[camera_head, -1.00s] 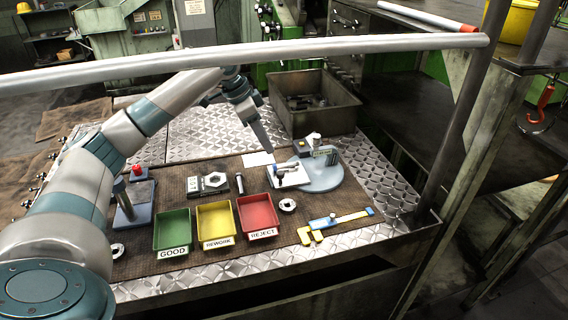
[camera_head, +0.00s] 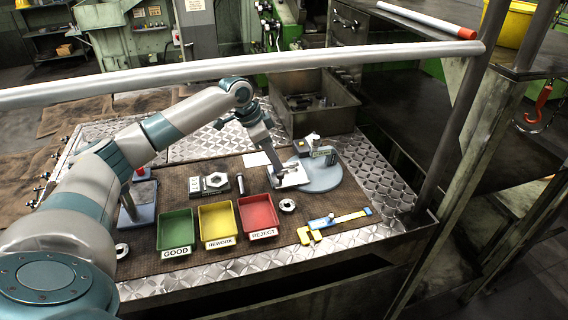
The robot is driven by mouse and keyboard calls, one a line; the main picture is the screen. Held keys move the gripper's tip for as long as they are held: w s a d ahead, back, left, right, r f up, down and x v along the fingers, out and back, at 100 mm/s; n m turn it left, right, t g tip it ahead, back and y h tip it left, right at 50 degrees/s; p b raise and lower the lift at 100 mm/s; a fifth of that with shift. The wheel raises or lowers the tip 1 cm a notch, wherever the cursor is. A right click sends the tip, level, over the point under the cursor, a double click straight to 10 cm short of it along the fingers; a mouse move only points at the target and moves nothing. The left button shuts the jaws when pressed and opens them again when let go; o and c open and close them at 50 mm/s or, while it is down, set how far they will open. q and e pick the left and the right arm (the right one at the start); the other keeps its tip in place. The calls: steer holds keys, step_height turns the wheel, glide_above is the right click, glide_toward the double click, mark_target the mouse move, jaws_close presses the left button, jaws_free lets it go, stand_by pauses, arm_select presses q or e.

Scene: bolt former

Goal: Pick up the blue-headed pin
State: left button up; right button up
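My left gripper (camera_head: 279,176) reaches down from the upper left to the white block on the round grey-blue stand (camera_head: 322,178). Its fingertips are small and dark here, and I cannot tell whether they are open, shut or touching anything. No other blue-headed pin can be made out. A grey bolt (camera_head: 240,184) stands behind the trays. My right gripper is not in view.
Green (camera_head: 175,228), yellow (camera_head: 216,220) and red (camera_head: 258,213) trays stand along the front of the brown mat. A deep metal bin (camera_head: 335,112) stands behind the stand. A silver rail (camera_head: 250,62) crosses in front of the upper view.

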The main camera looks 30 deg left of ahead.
arm_select(q)
steer(key=shift+x, duration=1.15)
jaws_close()
steer(key=shift+r, duration=0.2)
steer(key=shift+r+b, duration=0.3)
steer(key=shift+r, duration=0.25)
step_height(320, 180, up, 3)
steer(key=shift+f+b, duration=0.2)
steer(key=shift+b, duration=0.45)
steer(key=s+d+r+b, duration=0.2)
steer(key=d+r, duration=0.5)
steer(key=d, duration=0.4)
steer(key=shift+s+d+b, duration=0.15)
steer(key=shift+s+b, duration=0.05)
steer(key=shift+b, duration=0.25)
